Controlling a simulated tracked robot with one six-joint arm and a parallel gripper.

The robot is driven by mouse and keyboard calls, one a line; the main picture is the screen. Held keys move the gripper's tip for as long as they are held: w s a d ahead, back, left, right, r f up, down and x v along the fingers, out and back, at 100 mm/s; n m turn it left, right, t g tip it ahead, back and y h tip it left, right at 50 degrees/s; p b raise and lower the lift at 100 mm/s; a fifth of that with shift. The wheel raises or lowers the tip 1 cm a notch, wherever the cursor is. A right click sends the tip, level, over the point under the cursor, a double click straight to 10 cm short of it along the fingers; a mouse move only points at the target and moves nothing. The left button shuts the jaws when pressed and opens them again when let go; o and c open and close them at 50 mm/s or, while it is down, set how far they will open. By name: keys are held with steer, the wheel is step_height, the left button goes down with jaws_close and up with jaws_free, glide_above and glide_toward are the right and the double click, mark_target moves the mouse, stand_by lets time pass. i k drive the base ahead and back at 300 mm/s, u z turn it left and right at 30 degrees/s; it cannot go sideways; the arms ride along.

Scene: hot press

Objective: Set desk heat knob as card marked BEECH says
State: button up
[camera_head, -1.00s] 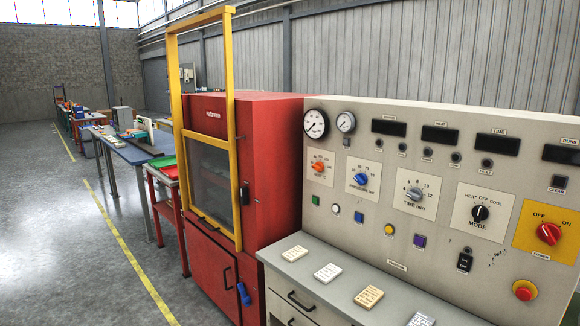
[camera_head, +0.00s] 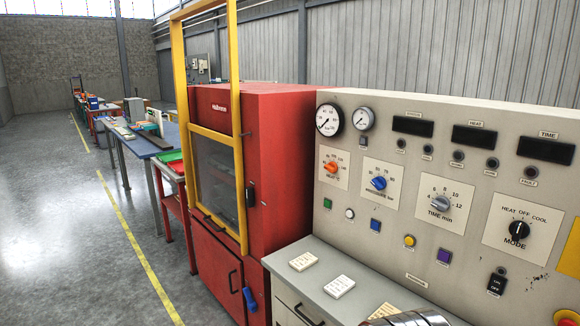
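The control desk's sloping panel (camera_head: 400,235) fills the right side. Its orange knob (camera_head: 332,168) sits at the left of the knob row; the print below it looks like a heat label but is too small to read surely. Two pale cards lie on the desk top, a cream one (camera_head: 303,261) and a whiter one (camera_head: 340,286). A yellowish card (camera_head: 384,311) shows partly at the bottom edge. Their writing is too small to read, so I cannot tell which is marked BEECH. My gripper is not in view; a shiny metal part of mine shows at the bottom edge.
A blue knob (camera_head: 378,183), a grey TIME knob (camera_head: 440,203) and a black MODE knob (camera_head: 518,230) share the panel. Buttons sit below them. The red press (camera_head: 268,175) with its yellow frame stands left of the desk. The floor farther left (camera_head: 60,240) is clear.

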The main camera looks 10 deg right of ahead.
mark_target(332, 167)
steer(key=u, duration=0.4)
steer(key=i, duration=0.65)
steer(key=u, duration=0.55)
steer(key=i, duration=0.55)
steer(key=u, duration=0.3)
